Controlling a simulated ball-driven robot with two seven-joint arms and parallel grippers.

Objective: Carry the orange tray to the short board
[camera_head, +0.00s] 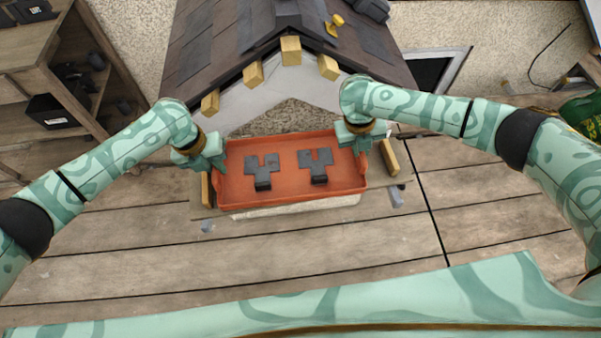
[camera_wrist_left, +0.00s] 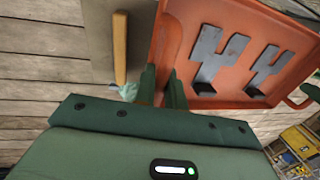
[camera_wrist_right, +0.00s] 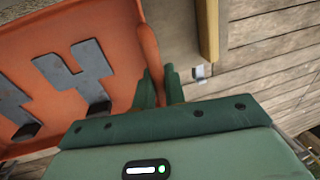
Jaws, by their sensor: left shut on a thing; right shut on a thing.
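The tiled model roof (camera_head: 210,50) with several wooden beam ends stands behind the tray. A wooden shelf (camera_head: 40,45) with dark items is at the left. A yellow tool (camera_head: 334,25) lies on the roof. The plank floor (camera_head: 300,245) in front is clear.

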